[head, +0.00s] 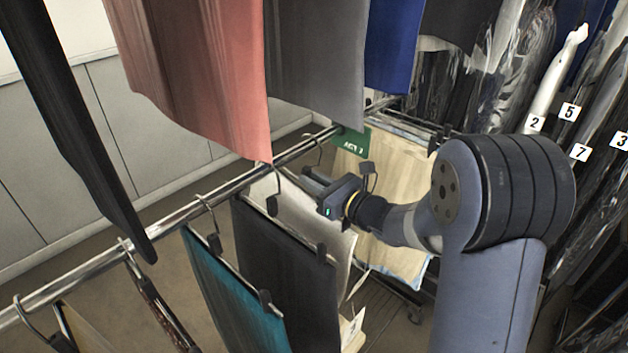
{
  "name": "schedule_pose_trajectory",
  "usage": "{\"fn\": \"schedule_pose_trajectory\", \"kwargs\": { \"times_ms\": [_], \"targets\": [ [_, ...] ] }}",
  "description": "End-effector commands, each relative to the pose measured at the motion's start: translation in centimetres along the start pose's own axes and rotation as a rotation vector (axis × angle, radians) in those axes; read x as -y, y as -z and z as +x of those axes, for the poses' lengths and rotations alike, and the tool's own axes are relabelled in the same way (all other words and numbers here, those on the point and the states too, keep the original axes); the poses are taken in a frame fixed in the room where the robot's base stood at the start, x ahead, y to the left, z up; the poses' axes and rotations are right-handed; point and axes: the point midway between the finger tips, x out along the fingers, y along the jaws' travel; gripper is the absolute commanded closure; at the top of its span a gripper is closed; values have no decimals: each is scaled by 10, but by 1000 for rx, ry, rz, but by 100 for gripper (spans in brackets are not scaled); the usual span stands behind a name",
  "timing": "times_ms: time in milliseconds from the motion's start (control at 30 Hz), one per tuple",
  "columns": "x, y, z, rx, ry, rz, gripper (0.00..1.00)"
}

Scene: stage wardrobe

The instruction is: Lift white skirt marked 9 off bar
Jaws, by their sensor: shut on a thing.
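A white skirt (283,207) hangs under the lower bar (181,217), largely covered by a dark grey skirt in front and by my gripper. I cannot read a 9 on it; a white tag (353,326) low down is too small to read. My gripper (311,180) reaches in from the right, just below the bar, at the top of the white skirt. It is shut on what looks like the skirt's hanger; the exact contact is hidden.
The dark grey skirt (285,275) and a teal skirt (233,295) hang close on the left. Pink (190,70), grey (317,60) and blue (393,45) garments hang above. A green divider (352,143) and beige garment (382,185) are behind. Tagged garments crowd the right.

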Motion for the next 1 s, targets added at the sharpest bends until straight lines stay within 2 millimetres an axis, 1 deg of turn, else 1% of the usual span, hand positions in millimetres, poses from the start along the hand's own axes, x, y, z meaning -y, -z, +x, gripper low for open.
{"fn": "schedule_pose_trajectory", "kwargs": {
  "times_ms": [500, 1000],
  "targets": [
    [0, -2, 0, 2, 0, -1, 100],
    [0, -21, 0, 3, -1, -1, 100]
  ]
}}
